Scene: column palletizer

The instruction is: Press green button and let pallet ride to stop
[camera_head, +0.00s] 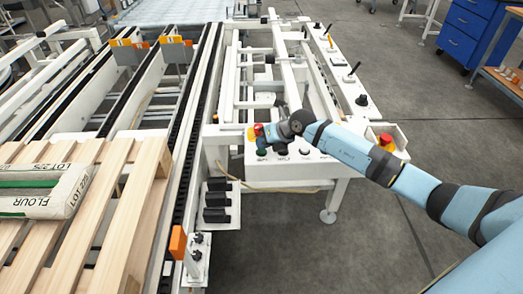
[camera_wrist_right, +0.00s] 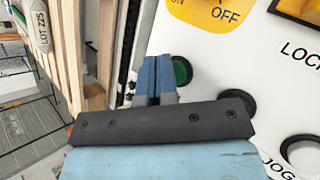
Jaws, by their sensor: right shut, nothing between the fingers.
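The green button (camera_wrist_right: 182,70) sits on the white control panel (camera_wrist_right: 235,55), partly hidden behind the fingers of my right gripper (camera_wrist_right: 157,66). The fingers are shut and empty, their tips right beside the button's left edge in the wrist view; I cannot tell whether they touch it. In the head view my right gripper (camera_head: 264,138) is over the left end of the panel. The wooden pallet (camera_head: 112,205) lies on the conveyor at the left, with a flour bag (camera_head: 60,192) on it. My left gripper is not in view.
Orange-tipped blocks (camera_head: 176,40) stand across the conveyor (camera_head: 75,104) beyond the pallet. Black buttons (camera_wrist_right: 238,98) lie near the gripper. A blue drawer cabinet (camera_head: 474,30) stands at the back right.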

